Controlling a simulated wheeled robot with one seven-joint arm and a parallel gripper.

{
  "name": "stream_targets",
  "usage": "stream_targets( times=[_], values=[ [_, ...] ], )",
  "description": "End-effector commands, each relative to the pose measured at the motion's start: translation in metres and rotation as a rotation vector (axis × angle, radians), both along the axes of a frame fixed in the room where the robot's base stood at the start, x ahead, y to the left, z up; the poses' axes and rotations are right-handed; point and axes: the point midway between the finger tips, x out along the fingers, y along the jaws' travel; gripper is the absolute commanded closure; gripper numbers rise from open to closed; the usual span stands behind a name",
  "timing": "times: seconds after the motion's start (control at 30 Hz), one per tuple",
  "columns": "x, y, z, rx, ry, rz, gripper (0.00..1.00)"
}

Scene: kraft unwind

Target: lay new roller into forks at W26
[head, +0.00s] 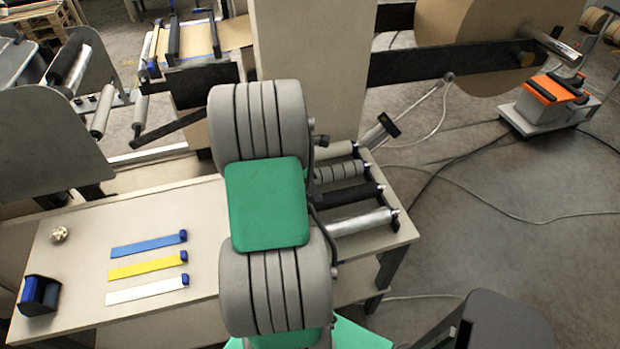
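Several rollers lie side by side at the right end of the beige table (205,190): a plain grey one (340,150), a grey banded one (342,172), a black one (352,197) and a silvery one (358,222). My arm covers their left ends. I cannot tell which is the new roller. At the left, a grey machine frame (45,145) carries a dark and silvery roller (68,65) and a grey roller (103,110). No W26 label is readable, and I cannot pick out its forks. My gripper is not in view; my grey and green arm fills the middle.
Blue (145,246), yellow (145,266) and white (145,290) strips lie on the table, with a dark blue dispenser (40,294) at its left. A large kraft roll (480,40) hangs at the back. Cables (450,185) cross the open floor near an orange-topped cart (545,100).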

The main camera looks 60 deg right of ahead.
Motion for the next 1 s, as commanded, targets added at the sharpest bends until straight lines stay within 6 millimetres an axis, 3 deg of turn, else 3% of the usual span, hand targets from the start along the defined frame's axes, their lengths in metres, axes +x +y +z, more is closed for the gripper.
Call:
stream_targets(
  times=[0.2, 0.7, 1.0],
  values=[
    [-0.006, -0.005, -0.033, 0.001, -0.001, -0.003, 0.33],
    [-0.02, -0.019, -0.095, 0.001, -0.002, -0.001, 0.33],
    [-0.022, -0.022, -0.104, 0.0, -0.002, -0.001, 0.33]
  ],
)
